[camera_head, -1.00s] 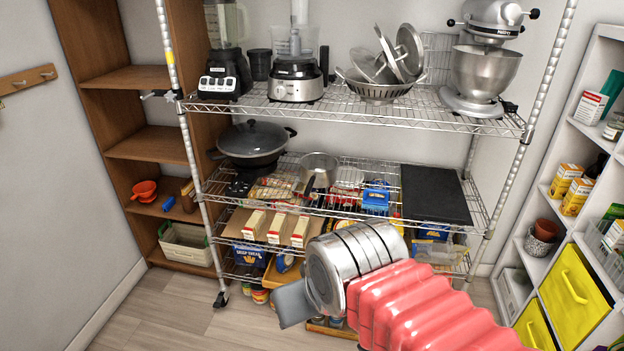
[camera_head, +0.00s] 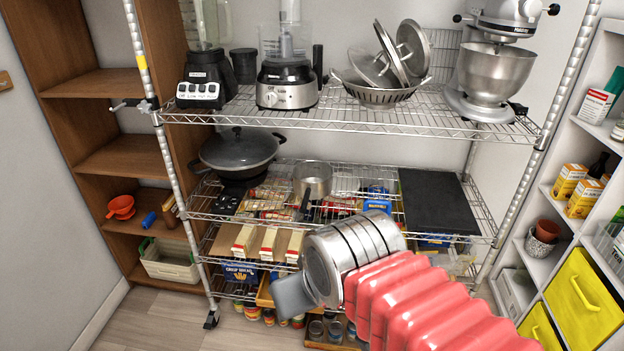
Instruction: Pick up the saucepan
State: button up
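The saucepan (camera_head: 313,180) is a small silver pot on the middle wire shelf, right of the lidded wok. Its dark handle (camera_head: 305,206) points toward me and down over the shelf. My gripper (camera_head: 287,297) is in the lower middle of the view, at the end of my silver and red arm. It is in front of the rack, below and nearer than the saucepan, and apart from it. Only a grey finger part shows, so its opening cannot be seen.
A black lidded wok (camera_head: 238,152) stands left of the saucepan, and a dark flat board (camera_head: 437,200) lies to the right. The upper wire shelf (camera_head: 350,119) with appliances hangs above. Boxes (camera_head: 270,243) fill the shelf below. Posts (camera_head: 165,150) flank the rack.

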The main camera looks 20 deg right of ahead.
aim_at(312, 179)
jog(key=u, duration=0.4)
jog(key=i, duration=1.15)
jog(key=u, duration=0.6)
